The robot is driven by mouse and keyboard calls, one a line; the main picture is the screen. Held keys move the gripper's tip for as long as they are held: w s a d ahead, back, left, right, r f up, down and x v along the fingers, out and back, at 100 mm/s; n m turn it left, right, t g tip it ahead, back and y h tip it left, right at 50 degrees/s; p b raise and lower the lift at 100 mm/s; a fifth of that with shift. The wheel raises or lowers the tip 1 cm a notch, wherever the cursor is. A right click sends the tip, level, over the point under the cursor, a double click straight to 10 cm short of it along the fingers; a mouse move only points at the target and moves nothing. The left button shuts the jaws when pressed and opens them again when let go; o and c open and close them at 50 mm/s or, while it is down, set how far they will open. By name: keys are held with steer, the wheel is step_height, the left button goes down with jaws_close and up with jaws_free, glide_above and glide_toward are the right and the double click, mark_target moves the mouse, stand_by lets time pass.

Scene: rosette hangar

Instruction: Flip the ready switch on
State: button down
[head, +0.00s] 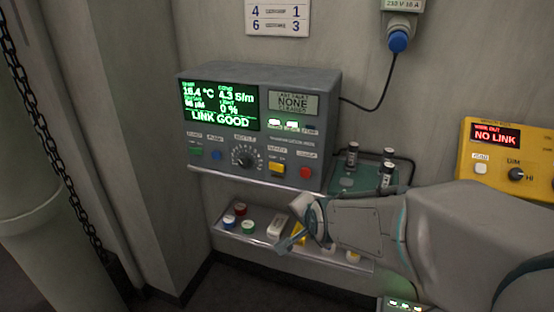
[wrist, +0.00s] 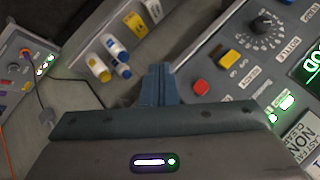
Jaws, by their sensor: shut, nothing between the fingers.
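The wrist view also shows the yellow switch (wrist: 229,60) and red button (wrist: 201,87). I cannot tell the switch's position. My gripper (head: 284,246) is shut and empty, below the console front and apart from the switch. Its closed fingers (wrist: 158,82) point up in the wrist view, left of the red button.
A lower shelf (head: 262,241) holds capped bottles and small boxes just around my gripper. A green tray (head: 346,184) with dark vials stands right of the console. A yellow unit (head: 480,145) reading "NO LINK" is farther right. A cable (head: 388,84) hangs from a wall socket.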

steer(key=w+a+m+t+y+b, duration=0.2)
steer(key=w+a+m+t+y, duration=0.1)
steer(key=w+a+m+t, duration=0.4)
steer(key=w+a+m, duration=0.3)
steer(key=a+m, duration=0.1)
steer(key=m, duration=0.2)
steer(key=shift+w+a+f+y, duration=0.2)
steer(key=shift+w+a+y, duration=0.1)
steer(key=shift+y, duration=0.1)
steer(key=p, duration=0.1)
glide_toward(271, 167)
steer(key=w+a, duration=0.3)
steer(key=w, duration=0.1)
steer(key=shift+w+d+f, duration=0.25)
steer(key=shift+w+f, duration=0.1)
stand_by(1.1)
steer(key=shift+w+d+f, duration=0.1)
steer(key=shift+w+d, duration=0.1)
steer(key=shift+w, duration=0.15)
